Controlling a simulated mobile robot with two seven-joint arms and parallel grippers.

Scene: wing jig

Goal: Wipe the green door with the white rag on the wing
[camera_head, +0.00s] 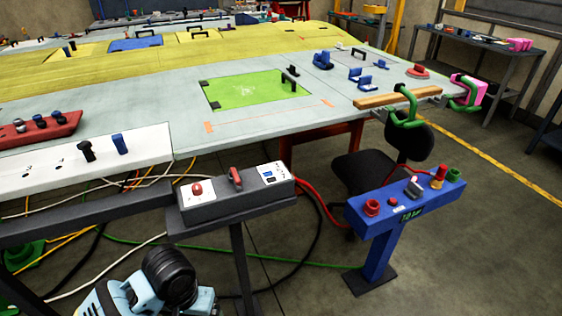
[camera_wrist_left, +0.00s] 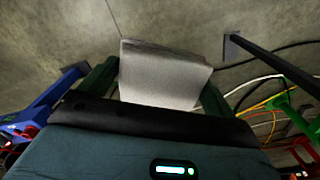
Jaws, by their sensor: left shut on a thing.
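The green door (camera_head: 226,98) is a bright green rectangle set in the grey wing (camera_head: 180,101). It has pale whitish marks near its middle, a black handle at its right end and dark pieces at its left corners. The white rag (camera_wrist_left: 165,62) is between the fingers of my left gripper (camera_wrist_left: 160,80) in the left wrist view, above the concrete floor. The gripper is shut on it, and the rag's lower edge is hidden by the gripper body. In the head view part of my left arm shows at bottom left, but the rag cannot be seen. My right gripper is not in view.
A grey control box (camera_head: 236,198) on a post and a blue button stand (camera_head: 405,207) stand before the wing. A black chair (camera_head: 368,172), green clamps (camera_head: 405,107) and a wooden bar (camera_head: 398,97) are at its right edge. Cables (camera_head: 135,242) cross the floor.

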